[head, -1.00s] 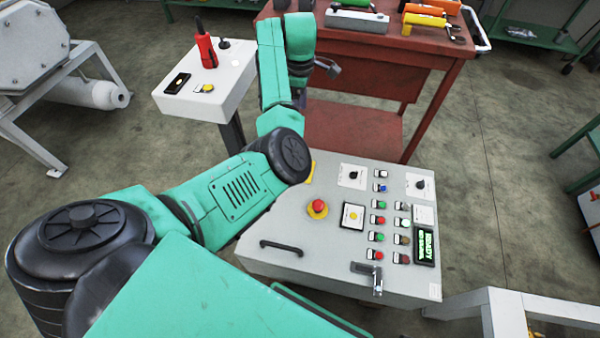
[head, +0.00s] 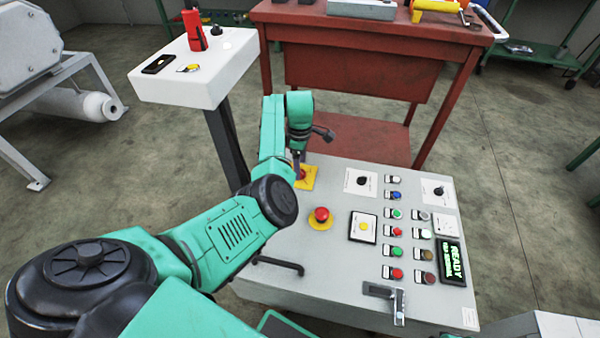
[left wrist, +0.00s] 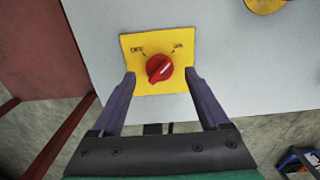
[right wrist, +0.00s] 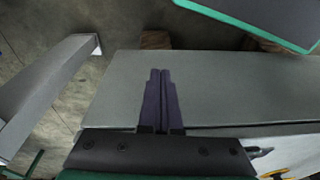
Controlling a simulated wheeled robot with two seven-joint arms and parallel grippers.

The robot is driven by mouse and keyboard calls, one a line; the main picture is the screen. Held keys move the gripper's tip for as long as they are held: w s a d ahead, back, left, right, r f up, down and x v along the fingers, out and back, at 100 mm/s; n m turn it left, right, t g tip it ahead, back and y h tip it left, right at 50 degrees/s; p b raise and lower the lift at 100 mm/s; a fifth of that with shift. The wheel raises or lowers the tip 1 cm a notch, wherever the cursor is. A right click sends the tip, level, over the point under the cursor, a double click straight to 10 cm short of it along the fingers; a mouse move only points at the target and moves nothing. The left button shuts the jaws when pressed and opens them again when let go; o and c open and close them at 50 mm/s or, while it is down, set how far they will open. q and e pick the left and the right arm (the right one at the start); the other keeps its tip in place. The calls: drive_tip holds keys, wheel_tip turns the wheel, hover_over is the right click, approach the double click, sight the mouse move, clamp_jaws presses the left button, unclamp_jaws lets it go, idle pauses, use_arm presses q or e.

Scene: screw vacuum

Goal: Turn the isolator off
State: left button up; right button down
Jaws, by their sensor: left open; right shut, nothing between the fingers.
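The isolator is a red rotary knob (left wrist: 159,68) on a yellow plate (left wrist: 128,43) marked OFF and ON. Its white mark points up and right, towards ON. In the head view the yellow plate (head: 309,174) is at the far left corner of the grey control panel (head: 330,245), partly hidden by my left gripper. My right gripper (right wrist: 160,72) is shut and empty near a flat grey surface, and is out of the head view.
A red emergency button (head: 321,215), several coloured buttons and a display reading READY (head: 452,262) are on the panel. A black handle (head: 278,265) is at its front left. A white pedestal box (head: 180,75) and a red workbench (head: 360,50) stand behind.

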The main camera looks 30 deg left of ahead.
use_arm(q)
drive_tip(key=shift+f, duration=1.1)
clamp_jaws()
use_arm(e)
wheel_tip(320, 180, up, 2)
drive_tip(key=shift+s+r, duration=0.15)
